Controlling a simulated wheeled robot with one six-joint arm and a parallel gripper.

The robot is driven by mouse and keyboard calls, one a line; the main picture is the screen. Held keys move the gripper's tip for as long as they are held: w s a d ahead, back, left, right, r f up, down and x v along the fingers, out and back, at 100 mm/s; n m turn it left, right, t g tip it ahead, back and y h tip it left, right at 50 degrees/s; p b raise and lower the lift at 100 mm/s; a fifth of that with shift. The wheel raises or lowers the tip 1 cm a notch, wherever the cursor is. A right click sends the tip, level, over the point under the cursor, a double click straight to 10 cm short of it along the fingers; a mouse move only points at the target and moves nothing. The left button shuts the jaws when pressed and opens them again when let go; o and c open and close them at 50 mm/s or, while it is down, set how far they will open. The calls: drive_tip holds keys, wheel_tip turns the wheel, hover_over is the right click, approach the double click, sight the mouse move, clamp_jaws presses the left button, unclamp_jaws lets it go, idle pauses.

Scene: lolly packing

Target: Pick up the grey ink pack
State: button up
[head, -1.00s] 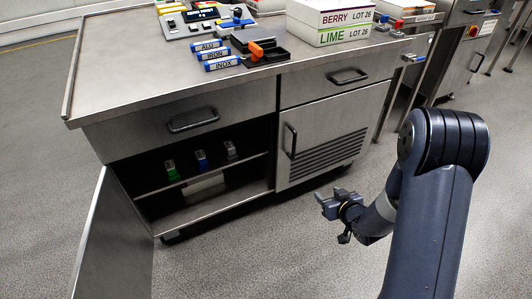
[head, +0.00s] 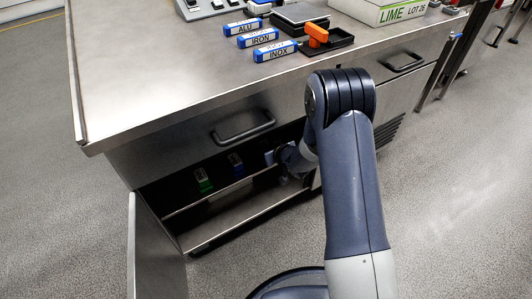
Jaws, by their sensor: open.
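My gripper (head: 272,157) is inside the open cabinet at the right end of the upper shelf (head: 222,194), small and partly hidden by my own arm. It is open. In the head view the grey ink pack cannot be made out; my gripper covers the place to the right of the blue pack, where it stood. I cannot tell whether the jaws are around it or touching it. A green pack (head: 203,181) and a blue pack (head: 236,163) stand upright on the same shelf, to the left of my gripper.
The cabinet door (head: 158,250) hangs open at the left. The worktop (head: 170,75) is above my gripper, with a drawer handle (head: 243,128) below its edge. Blue-labelled blocks, an orange-handled item (head: 317,36) and a LIME box (head: 398,14) are on it.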

drive_tip(key=shift+w, duration=0.1)
drive_tip(key=c, duration=1.2)
drive_tip(key=shift+o, duration=0.2)
